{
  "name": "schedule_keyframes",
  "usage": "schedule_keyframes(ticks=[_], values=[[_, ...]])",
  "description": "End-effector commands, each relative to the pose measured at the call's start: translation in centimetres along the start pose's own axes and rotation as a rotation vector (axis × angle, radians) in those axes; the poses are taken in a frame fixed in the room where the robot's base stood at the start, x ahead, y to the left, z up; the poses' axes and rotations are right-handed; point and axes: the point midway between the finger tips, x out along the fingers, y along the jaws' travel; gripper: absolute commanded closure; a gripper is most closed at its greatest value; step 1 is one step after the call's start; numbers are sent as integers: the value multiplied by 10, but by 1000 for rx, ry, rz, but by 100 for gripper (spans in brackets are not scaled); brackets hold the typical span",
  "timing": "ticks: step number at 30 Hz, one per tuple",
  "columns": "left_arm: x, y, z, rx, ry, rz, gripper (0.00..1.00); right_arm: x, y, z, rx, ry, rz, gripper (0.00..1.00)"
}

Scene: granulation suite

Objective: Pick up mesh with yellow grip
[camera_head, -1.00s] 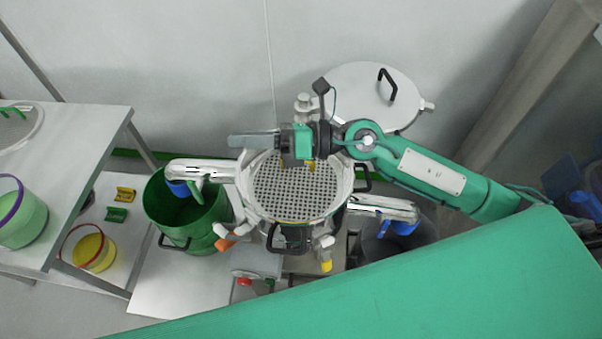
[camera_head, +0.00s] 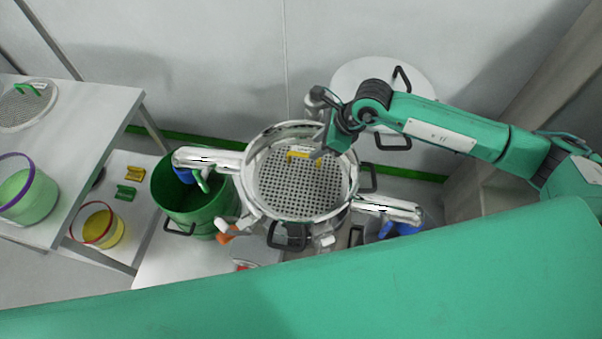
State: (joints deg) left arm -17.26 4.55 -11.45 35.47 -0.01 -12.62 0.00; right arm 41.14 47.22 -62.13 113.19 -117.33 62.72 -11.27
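The mesh (camera_head: 300,187), a round perforated disc, lies inside the round steel sieve housing (camera_head: 249,190) in the middle of the view. Its yellow grip (camera_head: 299,154) stands near the far edge of the disc. My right gripper (camera_head: 319,152) reaches in from the right over the housing's far right rim. Its fingertips point down beside the right end of the yellow grip. I cannot tell whether they touch it or how far apart they are. My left gripper is not in view.
A green bin (camera_head: 191,205) stands left of the housing. A round lid (camera_head: 350,79) with black handles is behind it. Another mesh with a green grip (camera_head: 28,88) lies on the left table (camera_head: 92,110), near a purple-rimmed bucket (camera_head: 42,200). Clamp arms flank the housing.

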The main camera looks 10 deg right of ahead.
Motion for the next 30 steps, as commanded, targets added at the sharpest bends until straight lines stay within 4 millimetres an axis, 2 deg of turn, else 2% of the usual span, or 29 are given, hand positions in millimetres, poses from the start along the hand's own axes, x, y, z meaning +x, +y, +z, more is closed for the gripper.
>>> schedule_keyframes(ticks=[3,7,11,18,22,28,30], values=[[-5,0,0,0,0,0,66,13,1,1,1,0,2,62],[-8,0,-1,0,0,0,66,19,1,1,1,-1,1,62],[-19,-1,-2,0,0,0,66,30,1,4,2,0,3,62],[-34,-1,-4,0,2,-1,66,62,1,5,2,-1,2,62],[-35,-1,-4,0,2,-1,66,70,0,4,2,0,1,62],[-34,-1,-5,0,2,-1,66,71,0,3,1,-1,1,62],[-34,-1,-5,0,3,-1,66,70,0,3,1,-1,1,76]])
